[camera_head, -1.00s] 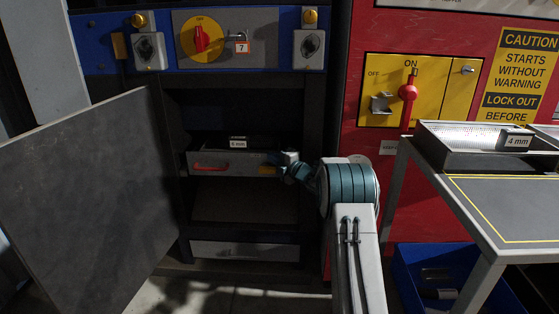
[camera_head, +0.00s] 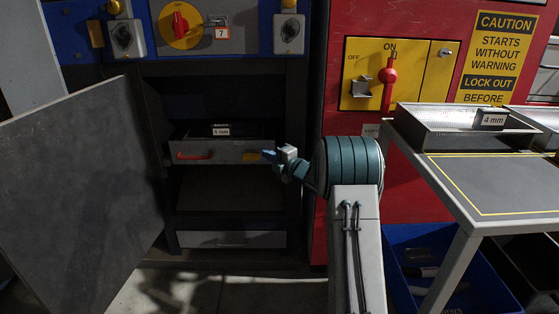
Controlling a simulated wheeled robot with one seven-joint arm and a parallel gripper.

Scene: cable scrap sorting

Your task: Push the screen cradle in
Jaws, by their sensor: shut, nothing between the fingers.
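The screen cradle (camera_head: 226,155) is a grey drawer-like tray in the dark cabinet, with a red handle at the left of its front and a yellow patch at the right. A screen labelled 6 mm (camera_head: 221,132) sits in it. How far the cradle sticks out is hard to tell. My gripper (camera_head: 268,156) is shut and empty at the right end of the cradle's front, near the yellow patch. I cannot tell whether it touches the front.
The grey cabinet door (camera_head: 75,195) stands open at the left. At the right, a table (camera_head: 490,185) carries a 4 mm screen (camera_head: 465,130). A blue bin (camera_head: 405,250) stands below it. A lower drawer (camera_head: 230,239) lies under the cradle.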

